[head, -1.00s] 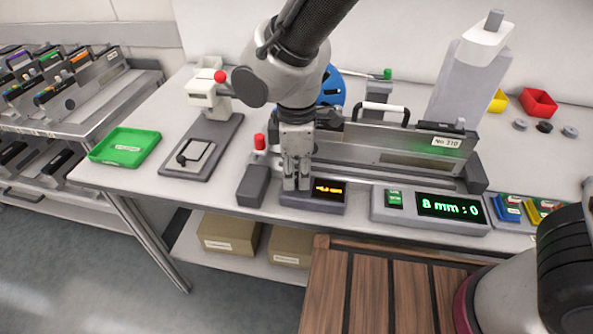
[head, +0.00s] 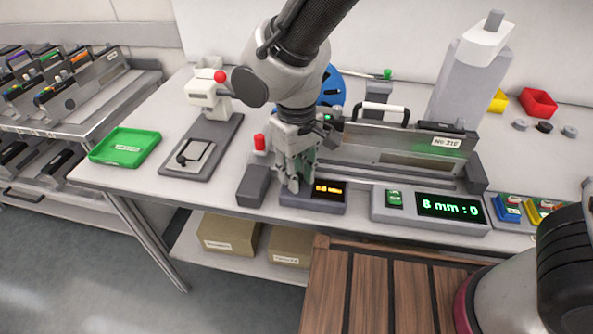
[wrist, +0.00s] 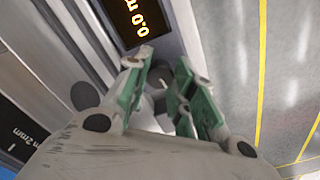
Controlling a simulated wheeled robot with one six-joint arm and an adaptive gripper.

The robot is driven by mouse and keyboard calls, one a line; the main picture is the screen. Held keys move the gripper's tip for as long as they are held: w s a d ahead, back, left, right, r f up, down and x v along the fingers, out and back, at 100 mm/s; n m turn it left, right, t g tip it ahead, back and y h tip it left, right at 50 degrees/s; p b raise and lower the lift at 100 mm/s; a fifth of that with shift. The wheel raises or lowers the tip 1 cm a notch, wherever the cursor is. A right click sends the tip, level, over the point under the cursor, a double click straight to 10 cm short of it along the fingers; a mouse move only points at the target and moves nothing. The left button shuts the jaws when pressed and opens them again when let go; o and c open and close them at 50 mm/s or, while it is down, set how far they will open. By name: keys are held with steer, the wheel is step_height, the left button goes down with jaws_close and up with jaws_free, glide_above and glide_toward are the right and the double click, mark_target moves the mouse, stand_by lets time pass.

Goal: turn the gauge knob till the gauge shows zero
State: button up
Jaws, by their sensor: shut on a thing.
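The gauge (head: 328,199) is a low grey box at the front of the bench with an amber display. In the wrist view its amber display (wrist: 136,16) reads about 0.0, partly cut off by the frame edge. My gripper (head: 294,186) points down onto the left part of the gauge. In the wrist view my gripper (wrist: 160,75) has its green-padded fingers closed around the small grey knob (wrist: 160,76), which is mostly hidden between them.
A feeder (head: 392,150) with a white handle stands in the fixture behind the gauge. A panel (head: 388,217) reading "8 mm : 0" is to the right. A dark grey block with a red-topped post (head: 259,142) is close on the left. A green tray (head: 125,146) lies far left.

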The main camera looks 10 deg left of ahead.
steer(key=shift+m, duration=0.9)
steer(key=o, duration=1.1)
steer(key=shift+c, duration=0.2)
step_height(320, 180, up, 12)
